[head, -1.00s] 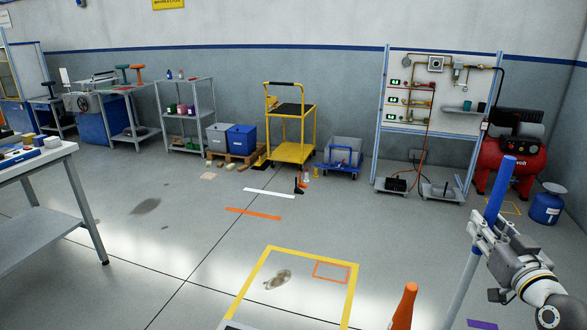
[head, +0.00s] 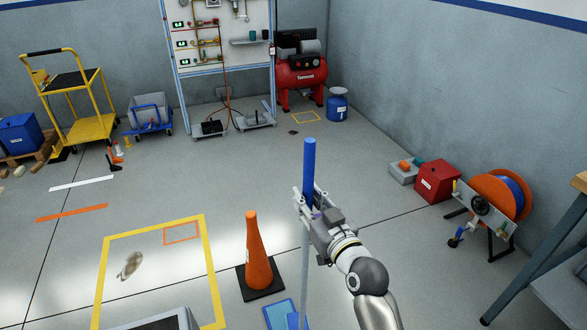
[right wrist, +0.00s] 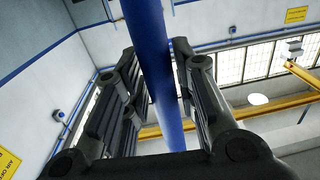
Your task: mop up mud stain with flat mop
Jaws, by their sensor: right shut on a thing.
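My right gripper (head: 312,202) is shut on the blue grip of the flat mop's upright handle (head: 309,165). In the right wrist view the blue handle (right wrist: 150,50) runs between the two dark fingers. The lower handle is grey, and a blue flat mop head (head: 280,314) shows on the floor at the bottom edge, partly cut off. A brown mud stain (head: 131,265) lies on the floor inside a yellow taped rectangle (head: 212,275), left of the mop. My left gripper is not in view.
An orange cone (head: 257,255) on a black base stands between the yellow rectangle and the mop. A grey box-like object (head: 165,318) sits at the bottom edge. A hose reel (head: 500,195), red box (head: 437,182) and table leg (head: 535,262) stand at right. Floor behind the cone is clear.

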